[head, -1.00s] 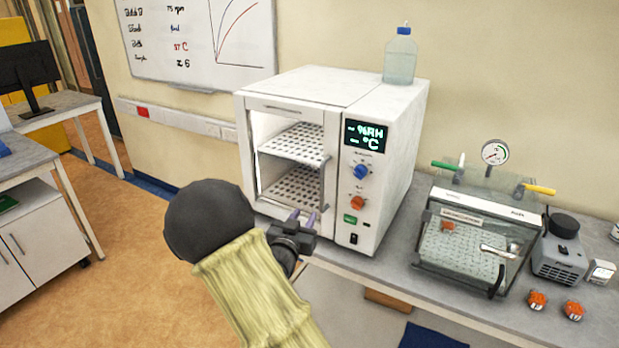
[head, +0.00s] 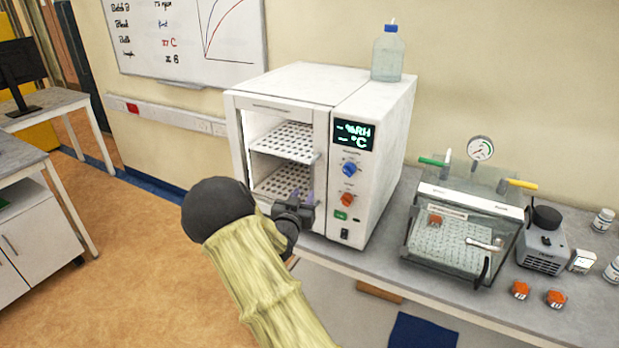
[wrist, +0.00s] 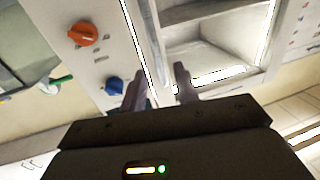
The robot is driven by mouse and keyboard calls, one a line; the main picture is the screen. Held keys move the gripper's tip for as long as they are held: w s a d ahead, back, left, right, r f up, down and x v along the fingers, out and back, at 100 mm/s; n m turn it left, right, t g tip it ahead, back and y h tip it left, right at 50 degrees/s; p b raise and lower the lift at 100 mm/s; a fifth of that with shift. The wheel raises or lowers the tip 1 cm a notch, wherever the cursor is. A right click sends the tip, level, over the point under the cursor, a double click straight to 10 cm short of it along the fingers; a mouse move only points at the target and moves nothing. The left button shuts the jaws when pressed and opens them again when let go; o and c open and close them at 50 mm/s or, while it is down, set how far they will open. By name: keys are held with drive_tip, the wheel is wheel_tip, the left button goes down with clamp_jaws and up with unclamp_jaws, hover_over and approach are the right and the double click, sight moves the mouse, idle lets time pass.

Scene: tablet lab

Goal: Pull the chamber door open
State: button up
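The white chamber (head: 375,185) stands on the bench, with a display and knobs on the right of its front. Its door (head: 272,111) is on the left of the front and looks shut; perforated shelves show through its window area. My gripper (head: 302,198) is in front of the lower right part of the door, beside the knob panel. In the wrist view my gripper (wrist: 159,82) has its two fingers apart, with a pale upright strip at the door's edge (wrist: 160,50) seen between them. I cannot tell whether they touch it.
A clear bottle (head: 388,55) stands on top of the chamber. A glass-fronted box (head: 462,235) with a gauge, a grey device (head: 541,250) and small orange items stand to the right on the bench. The floor (head: 130,260) to the left is open.

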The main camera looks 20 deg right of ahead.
sight(311, 182)
drive_tip(key=p+x, duration=0.1)
drive_tip(key=x, duration=0.3)
drive_tip(key=p+x, duration=0.1)
drive_tip(key=x, duration=0.3)
drive_tip(key=shift+s+d+p, duration=0.2)
drive_tip(key=shift+d+p, duration=0.1)
drive_tip(key=shift+p, duration=0.05)
drive_tip(key=shift+w+d, duration=0.15)
drive_tip(key=shift+w, duration=0.15)
clamp_jaws()
